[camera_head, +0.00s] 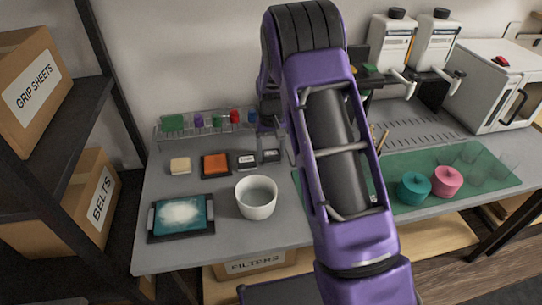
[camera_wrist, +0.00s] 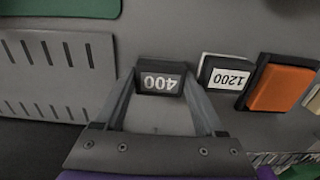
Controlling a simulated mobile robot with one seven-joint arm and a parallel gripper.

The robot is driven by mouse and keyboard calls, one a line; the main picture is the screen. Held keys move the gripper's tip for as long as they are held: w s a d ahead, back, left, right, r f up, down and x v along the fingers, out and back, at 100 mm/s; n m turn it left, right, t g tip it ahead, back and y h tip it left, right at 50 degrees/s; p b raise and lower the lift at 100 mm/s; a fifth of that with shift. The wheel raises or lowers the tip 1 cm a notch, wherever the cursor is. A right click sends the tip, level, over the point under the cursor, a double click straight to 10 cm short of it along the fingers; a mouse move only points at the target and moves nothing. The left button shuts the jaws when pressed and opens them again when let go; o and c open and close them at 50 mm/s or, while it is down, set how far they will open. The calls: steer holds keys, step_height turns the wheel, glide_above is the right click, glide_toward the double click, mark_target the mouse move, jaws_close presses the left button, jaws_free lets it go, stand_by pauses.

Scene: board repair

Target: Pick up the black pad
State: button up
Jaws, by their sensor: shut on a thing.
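The black pad with a white "400" label (camera_wrist: 160,82) sits between the two fingers of my gripper (camera_wrist: 160,92) in the wrist view, its label upside down. The fingers are shut on its two sides. In the head view the same black pad (camera_head: 271,156) is at the right end of a row of blocks, partly behind my gripper and arm. I cannot tell whether it touches the table or is slightly raised. A dark pad labelled "1200" (camera_wrist: 228,76) lies close beside it; it also shows in the head view (camera_head: 247,161).
An orange block (camera_head: 215,164) and a cream block (camera_head: 181,165) continue the row. A rack (camera_head: 160,130) of coloured items stands behind. A white bowl (camera_head: 256,207) and a tray (camera_head: 155,236) stand in front. A green mat (camera_head: 375,172) lies right of my arm.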

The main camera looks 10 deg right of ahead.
steer(key=shift+r, duration=0.1)
step_height(320, 180, up, 28)
steer(key=p, duration=0.4)
steer(key=o, duration=0.7)
steer(key=c, duration=0.6)
steer(key=shift+o, duration=0.2)
